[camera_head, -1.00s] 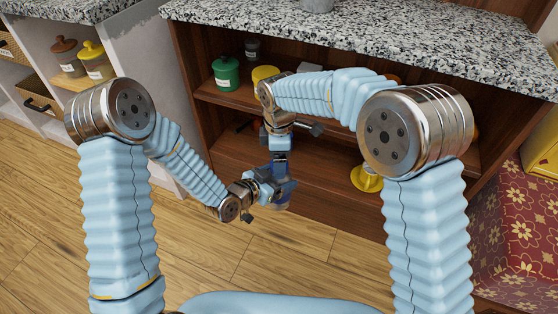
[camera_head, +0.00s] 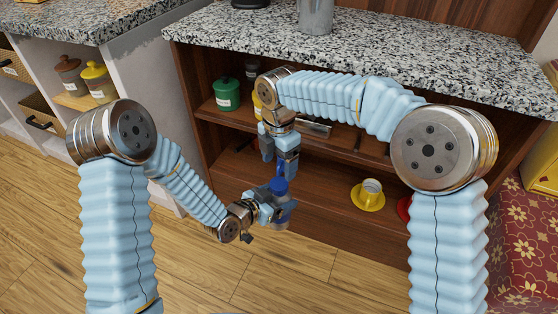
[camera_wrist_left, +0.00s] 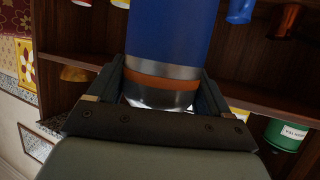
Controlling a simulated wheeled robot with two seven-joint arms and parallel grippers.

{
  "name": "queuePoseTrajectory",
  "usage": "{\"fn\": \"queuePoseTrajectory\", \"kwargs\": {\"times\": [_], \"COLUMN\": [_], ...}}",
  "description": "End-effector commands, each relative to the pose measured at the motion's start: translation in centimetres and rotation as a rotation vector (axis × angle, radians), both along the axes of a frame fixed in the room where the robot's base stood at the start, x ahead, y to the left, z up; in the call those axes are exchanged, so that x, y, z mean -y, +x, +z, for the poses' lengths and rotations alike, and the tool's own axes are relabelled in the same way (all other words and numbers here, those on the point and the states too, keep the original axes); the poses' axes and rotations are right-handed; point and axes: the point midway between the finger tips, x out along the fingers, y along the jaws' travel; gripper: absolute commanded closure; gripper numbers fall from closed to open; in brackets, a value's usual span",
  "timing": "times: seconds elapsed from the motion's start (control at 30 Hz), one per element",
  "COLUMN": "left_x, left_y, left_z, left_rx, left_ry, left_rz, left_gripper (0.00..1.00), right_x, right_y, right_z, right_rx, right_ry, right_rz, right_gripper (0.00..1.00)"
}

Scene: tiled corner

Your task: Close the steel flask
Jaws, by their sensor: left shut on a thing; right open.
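The flask (camera_head: 284,203) is held out in front of the shelf unit. In the left wrist view the flask (camera_wrist_left: 172,30) shows a blue body with a steel rim and an orange band. My left gripper (camera_head: 277,206) is shut on the flask; its fingers (camera_wrist_left: 163,95) stand on either side of the banded end. A rounded blue top (camera_head: 278,186) shows on the flask in the head view. My right gripper (camera_head: 283,172) is open just above that top. Whether its fingers touch the top, and how the top is seated, I cannot tell.
The wooden shelf unit (camera_head: 318,212) with a speckled counter (camera_head: 380,50) stands behind. A grey vessel (camera_head: 315,15) stands on the counter. Open floor (camera_head: 200,265) lies in front.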

Motion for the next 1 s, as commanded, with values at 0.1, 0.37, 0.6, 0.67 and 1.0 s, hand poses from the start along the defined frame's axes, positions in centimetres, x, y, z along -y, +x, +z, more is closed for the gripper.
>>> {"fn": "queuePoseTrajectory", "kwargs": {"times": [0.1,0.37,0.6,0.67,1.0], "left_x": [0.0,0.0,0.0,0.0,0.0], "left_y": [0.1,0.1,0.1,0.1,0.1], "left_z": [0.1,0.1,0.1,0.1,0.2], "left_rx": [0.004,0.004,0.004,0.004,0.004], "left_ry": [-0.002,-0.002,-0.002,-0.002,-0.002], "left_rz": [0.000,0.000,0.000,0.000,0.000], "left_gripper": [1.00,1.00,1.00,1.00,1.00], "right_x": [0.1,0.0,0.1,0.1,0.0], "right_y": [0.1,0.0,0.0,0.0,0.0], "right_z": [0.4,0.3,-1.9,-2.9,-7.2], "right_rx": [0.003,0.003,-0.001,0.000,0.001], "right_ry": [0.002,0.000,-0.003,-0.003,0.000], "right_rz": [0.056,0.057,0.056,0.056,0.055], "right_gripper": [0.23,0.23,0.23,0.23,0.23]}}
